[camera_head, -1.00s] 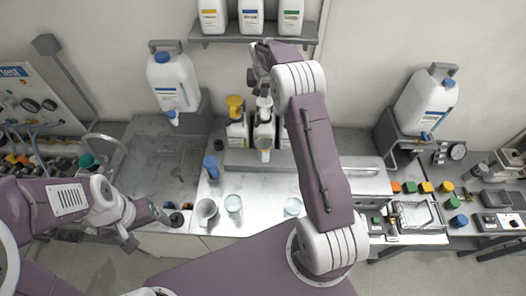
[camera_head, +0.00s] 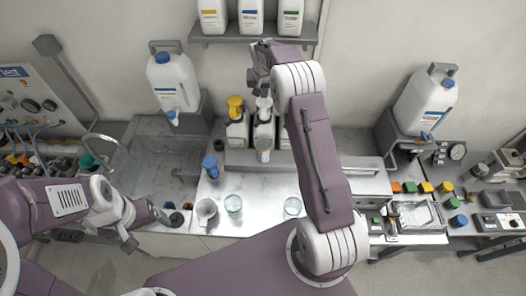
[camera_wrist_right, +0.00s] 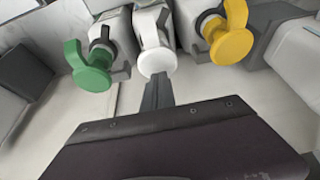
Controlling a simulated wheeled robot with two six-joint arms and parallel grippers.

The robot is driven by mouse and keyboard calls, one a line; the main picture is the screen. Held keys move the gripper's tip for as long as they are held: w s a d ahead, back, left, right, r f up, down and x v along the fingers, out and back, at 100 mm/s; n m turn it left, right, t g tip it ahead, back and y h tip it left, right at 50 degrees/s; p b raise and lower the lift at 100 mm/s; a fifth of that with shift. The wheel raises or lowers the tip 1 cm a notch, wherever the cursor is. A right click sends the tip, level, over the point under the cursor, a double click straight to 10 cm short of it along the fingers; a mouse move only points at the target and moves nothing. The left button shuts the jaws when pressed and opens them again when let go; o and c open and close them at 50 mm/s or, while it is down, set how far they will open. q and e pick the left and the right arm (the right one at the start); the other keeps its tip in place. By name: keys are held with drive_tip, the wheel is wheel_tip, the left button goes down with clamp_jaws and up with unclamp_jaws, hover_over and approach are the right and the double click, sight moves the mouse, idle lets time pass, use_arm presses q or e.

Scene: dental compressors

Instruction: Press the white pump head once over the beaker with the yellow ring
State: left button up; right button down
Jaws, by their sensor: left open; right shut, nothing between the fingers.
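The white pump head (camera_head: 264,104) tops the middle bottle behind the worktop; it also shows in the right wrist view (camera_wrist_right: 157,62). A small beaker (camera_head: 263,155) stands in front of that bottle, below the pump head. A yellow ring on it is too small to make out. My right gripper (camera_head: 258,88) is shut and empty, close to the white pump head. In the right wrist view its fingers (camera_wrist_right: 157,93) point at the white head; whether they touch it I cannot tell. My left gripper (camera_head: 149,231) is open and empty at the lower left.
A yellow pump head (camera_head: 235,102) is left of the white one, and a green pump head (camera_wrist_right: 90,72) shows in the right wrist view. A blue-capped bottle (camera_head: 210,167) and glass beakers (camera_head: 233,205) (camera_head: 292,206) stand on the worktop. A sink (camera_head: 160,165) is at left.

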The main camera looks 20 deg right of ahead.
sight(264, 102)
drive_tip(key=shift+f, duration=0.1)
idle(0.5)
drive_tip(key=shift+s+f+b, duration=0.15)
drive_tip(key=shift+f+b, duration=1.45)
drive_tip(key=shift+f, duration=0.65)
drive_tip(key=shift+r, duration=0.1)
wheel_tip(264, 102, up, 4)
drive_tip(key=p, duration=0.3)
drive_tip(key=shift+r+p, duration=0.2)
drive_tip(key=shift+p, duration=0.1)
drive_tip(key=shift+r, duration=0.15)
wheel_tip(264, 102, up, 6)
drive_tip(key=p, duration=0.5)
